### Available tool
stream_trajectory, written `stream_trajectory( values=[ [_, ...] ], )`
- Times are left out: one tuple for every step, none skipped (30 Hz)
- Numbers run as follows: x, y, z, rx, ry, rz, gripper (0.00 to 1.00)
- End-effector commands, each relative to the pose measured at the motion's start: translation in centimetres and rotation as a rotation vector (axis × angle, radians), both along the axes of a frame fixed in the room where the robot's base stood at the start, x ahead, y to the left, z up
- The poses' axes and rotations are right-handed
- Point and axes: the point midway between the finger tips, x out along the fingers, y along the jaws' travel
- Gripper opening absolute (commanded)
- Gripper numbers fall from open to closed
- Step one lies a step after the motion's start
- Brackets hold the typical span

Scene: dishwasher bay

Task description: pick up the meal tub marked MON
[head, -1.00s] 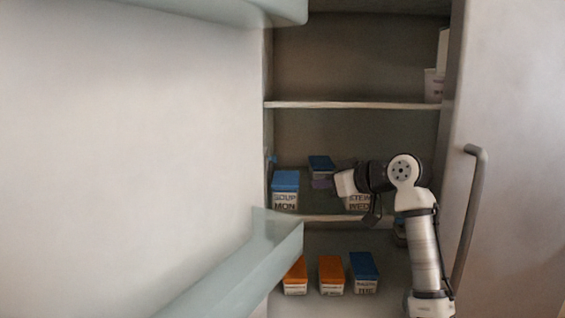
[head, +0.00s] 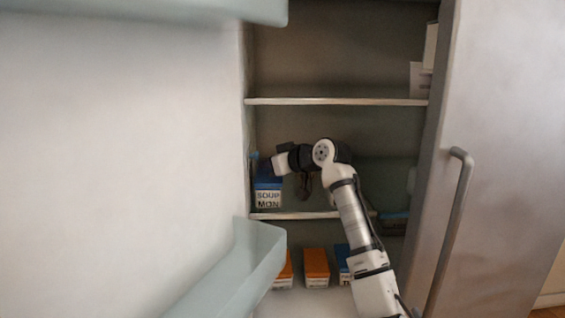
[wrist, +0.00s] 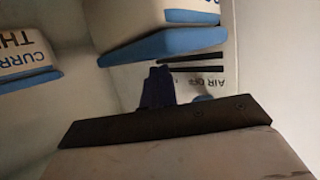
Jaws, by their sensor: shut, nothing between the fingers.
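The meal tub marked SOUP MON (head: 268,196) stands upright at the left end of the middle shelf, with a blue lid. My gripper (head: 275,164) is just above and right of its lid in the head view, hiding part of it; I cannot tell if they touch. In the wrist view, my gripper's dark fingers (wrist: 158,74) are together and hold nothing. A blue-lidded tub (wrist: 165,42) appears upside down just beyond the fingertips, its label mostly cut off. A tub marked CURRY THU (wrist: 25,55) is at the left of that view.
Orange-lidded tubs (head: 316,266) and a blue-lidded tub (head: 343,262) stand on the level below. A shelf board (head: 330,101) runs above. The metal door handle (head: 452,230) is at right, and a pale panel (head: 245,262) juts in at lower left.

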Motion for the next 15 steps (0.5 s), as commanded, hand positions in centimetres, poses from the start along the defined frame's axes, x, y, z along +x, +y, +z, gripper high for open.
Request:
stream_trajectory(
  values=[
    [-0.1, -0.5, -0.3, 0.0, 0.004, -0.005, 0.0],
    [-0.1, -0.4, -0.5, 0.001, 0.003, -0.004, 0.0],
    [-0.1, -0.3, -1.1, 0.003, 0.003, -0.001, 0.0],
    [-0.1, -0.3, -1.2, 0.003, 0.003, -0.001, 0.0],
    [-0.1, -0.3, -1.3, 0.002, 0.002, -0.001, 0.0],
    [-0.1, -0.3, -1.4, 0.002, 0.002, -0.001, 0.0],
    [-0.1, -0.3, -1.5, 0.001, 0.003, -0.001, 0.0],
    [-0.1, -0.3, -1.5, 0.001, 0.003, -0.001, 0.0],
    [-0.1, -0.3, -1.6, 0.0, 0.004, -0.001, 0.0],
    [-0.1, -0.3, -1.6, 0.0, 0.004, -0.001, 0.0],
    [-0.1, -0.3, -1.7, -0.001, 0.005, -0.001, 0.0],
    [-0.1, -0.3, -1.7, -0.001, 0.006, 0.0, 0.0],
    [-0.1, -0.3, -1.7, -0.001, 0.007, 0.0, 0.0],
    [-0.1, -0.3, -1.8, -0.001, 0.007, 0.0, 0.0],
    [-0.1, -0.2, -1.8, -0.002, 0.008, 0.0, 0.0]
  ],
)
